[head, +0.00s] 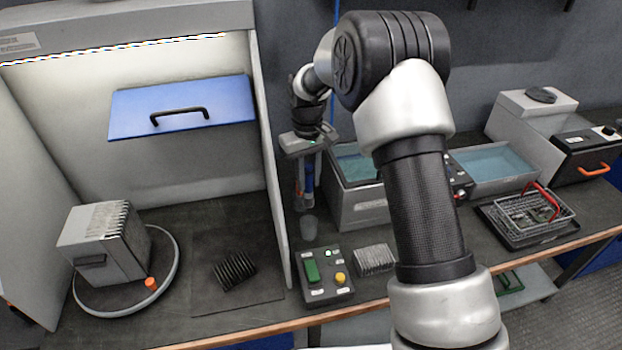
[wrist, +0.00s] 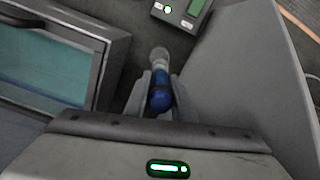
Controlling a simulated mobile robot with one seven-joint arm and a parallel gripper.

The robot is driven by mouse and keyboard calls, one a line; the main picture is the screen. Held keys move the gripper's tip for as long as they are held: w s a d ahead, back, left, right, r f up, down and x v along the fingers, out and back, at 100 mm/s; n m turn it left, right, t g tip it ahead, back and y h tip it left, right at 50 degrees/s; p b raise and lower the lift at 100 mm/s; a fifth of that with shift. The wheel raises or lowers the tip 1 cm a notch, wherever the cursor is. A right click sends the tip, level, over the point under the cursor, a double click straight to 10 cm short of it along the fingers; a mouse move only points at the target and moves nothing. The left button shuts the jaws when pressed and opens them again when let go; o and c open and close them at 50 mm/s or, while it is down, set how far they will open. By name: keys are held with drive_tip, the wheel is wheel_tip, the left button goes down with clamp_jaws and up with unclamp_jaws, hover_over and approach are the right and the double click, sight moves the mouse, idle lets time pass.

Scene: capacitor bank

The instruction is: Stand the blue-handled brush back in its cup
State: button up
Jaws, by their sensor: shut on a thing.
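The blue-handled brush (head: 309,181) is held by my gripper (head: 307,193), which is shut on its handle. The brush hangs close to upright, its lower end just above a small translucent grey cup (head: 308,226) on the bench. In the wrist view the blue handle (wrist: 161,98) lies between the two fingers of my gripper (wrist: 160,84). A pale round shape beyond the handle lines up with it there; I cannot tell whether it is the cup or the brush's lower end. The brush tip is not clear in either view.
A grey-framed bath (head: 362,210) stands right of the cup, and the hood's side wall (head: 275,170) is close on its left. A control box (head: 325,277) with green and yellow buttons sits in front. A finned block (head: 375,260) lies beside it.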

sight(308, 164)
drive_tip(key=shift+f+b, duration=3)
drive_tip(key=shift+f, duration=2.2)
drive_tip(key=o, duration=1.1)
drive_tip(key=shift+o, duration=0.2)
drive_tip(key=shift+r, duration=0.1)
wheel_tip(308, 164, up, 17)
drive_tip(key=shift+f+p, duration=0.1)
drive_tip(key=shift+p, duration=0.95)
drive_tip(key=shift+r, duration=0.25)
